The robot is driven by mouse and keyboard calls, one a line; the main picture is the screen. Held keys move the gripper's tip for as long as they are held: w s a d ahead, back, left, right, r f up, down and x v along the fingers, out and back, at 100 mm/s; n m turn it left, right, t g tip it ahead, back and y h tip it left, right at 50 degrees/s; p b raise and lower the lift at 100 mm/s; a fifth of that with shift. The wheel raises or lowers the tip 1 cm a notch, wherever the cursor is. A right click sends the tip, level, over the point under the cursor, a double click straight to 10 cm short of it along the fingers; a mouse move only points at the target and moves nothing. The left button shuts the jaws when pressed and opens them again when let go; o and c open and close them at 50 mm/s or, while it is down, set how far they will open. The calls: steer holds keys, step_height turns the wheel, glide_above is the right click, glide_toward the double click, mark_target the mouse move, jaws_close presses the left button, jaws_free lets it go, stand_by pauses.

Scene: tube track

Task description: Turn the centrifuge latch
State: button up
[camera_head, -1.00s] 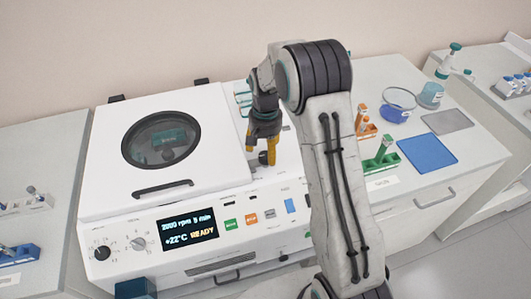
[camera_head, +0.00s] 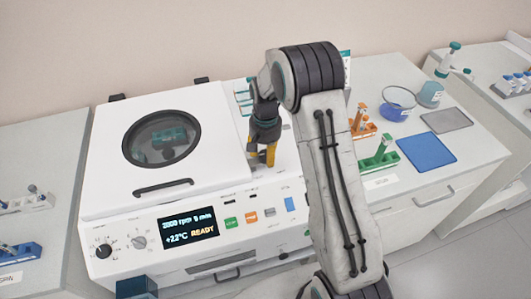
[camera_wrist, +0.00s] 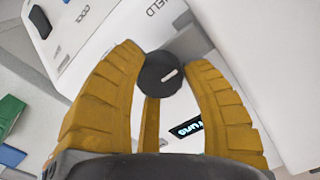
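The centrifuge (camera_head: 207,170) is a white box with a closed lid and a round window; its display reads READY. The latch (camera_wrist: 162,73) is a round black knob with a short white mark, seen in the wrist view. My gripper (camera_head: 262,164) has yellow fingers and points down at the right part of the centrifuge top. In the head view the fingers hide most of the latch.
A green tube rack (camera_head: 379,162) and an orange rack (camera_head: 363,131) stand right of the centrifuge, with a blue mat (camera_head: 427,152) beyond. The front panel has knobs (camera_head: 104,251) and green and orange buttons. My forearm hangs over the panel's right part.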

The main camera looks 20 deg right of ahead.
steer(key=c, duration=0.6)
steer(key=shift+w+n+b, duration=0.1)
steer(key=shift+n+b, duration=0.4)
steer(key=shift+n, duration=0.2)
steer(key=shift+n+b, duration=0.65)
steer(key=shift+n, duration=0.45)
steer(key=n+b, duration=0.1)
steer(key=n, duration=0.2)
steer(key=shift+w+a+n, duration=0.1)
steer(key=shift+n, duration=0.2)
steer(key=n+b, duration=0.2)
steer(key=n, duration=0.3)
steer(key=shift+a, duration=0.1)
steer(key=n+b, duration=0.1)
steer(key=n, duration=0.4)
steer(key=shift+n, duration=0.4)
steer(key=o, duration=0.9)
steer(key=shift+a, duration=0.25)
steer(key=shift+o, duration=1.4)
steer(key=shift+s+d, duration=0.15)
steer(key=shift+s, duration=0.05)
